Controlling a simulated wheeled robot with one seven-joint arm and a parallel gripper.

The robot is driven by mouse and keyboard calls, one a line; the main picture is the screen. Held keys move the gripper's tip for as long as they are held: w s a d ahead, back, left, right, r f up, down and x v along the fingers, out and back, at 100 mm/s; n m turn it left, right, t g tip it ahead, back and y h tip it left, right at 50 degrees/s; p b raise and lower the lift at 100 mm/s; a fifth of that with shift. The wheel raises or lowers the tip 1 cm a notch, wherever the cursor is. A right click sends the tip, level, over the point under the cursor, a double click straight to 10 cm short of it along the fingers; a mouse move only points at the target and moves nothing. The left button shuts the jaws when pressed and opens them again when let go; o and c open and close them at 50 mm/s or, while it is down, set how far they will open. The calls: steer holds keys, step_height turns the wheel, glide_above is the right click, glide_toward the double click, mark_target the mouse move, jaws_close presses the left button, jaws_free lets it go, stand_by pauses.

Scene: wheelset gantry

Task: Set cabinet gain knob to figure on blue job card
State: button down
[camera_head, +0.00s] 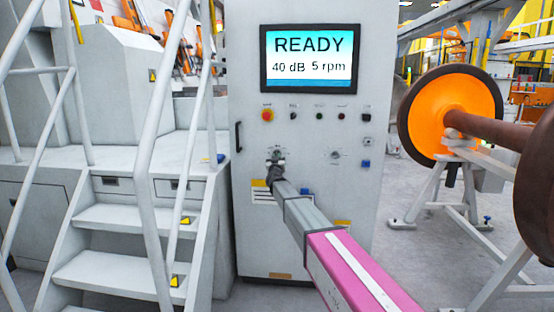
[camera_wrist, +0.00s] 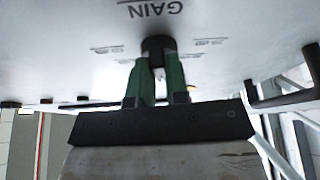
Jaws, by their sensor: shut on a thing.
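The grey cabinet (camera_head: 330,225) stands in the middle of the head view. My gripper (camera_head: 276,158) is at the cabinet front, at the end of my outstretched arm. In the wrist view, the green fingers of my gripper (camera_wrist: 160,72) are shut on the dark gain knob (camera_wrist: 156,46), below the upside-down word "GAIN". Small scale marks beside the knob are too blurred to read fully. The fingers hide part of the knob. I cannot make out a blue job card with a figure.
A second knob (camera_head: 336,155) sits right of my gripper, below a row of buttons including a red one (camera_head: 267,115). A door handle (camera_head: 238,137) is at the cabinet's left edge. White stairs (camera_head: 120,218) with railings stand left; an orange-faced wheelset (camera_head: 435,110) rests on a stand right.

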steer(key=shift+w+a+r+m+h, duration=0.1)
steer(key=shift+w+r+m+h, duration=0.1)
steer(key=shift+m, duration=0.25)
steer(key=shift+w+a+r+m+h, duration=0.1)
steer(key=shift+w+m+h, duration=0.1)
steer(key=shift+m, duration=0.25)
steer(key=c, duration=1.1)
jaws_free()
steer(key=shift+d, duration=0.2)
steer(key=shift+s+f, duration=0.15)
steer(key=shift+f, duration=0.05)
steer(key=v, duration=1)
steer(key=shift+s+a+f, duration=0.1)
steer(key=shift+s+f, duration=0.1)
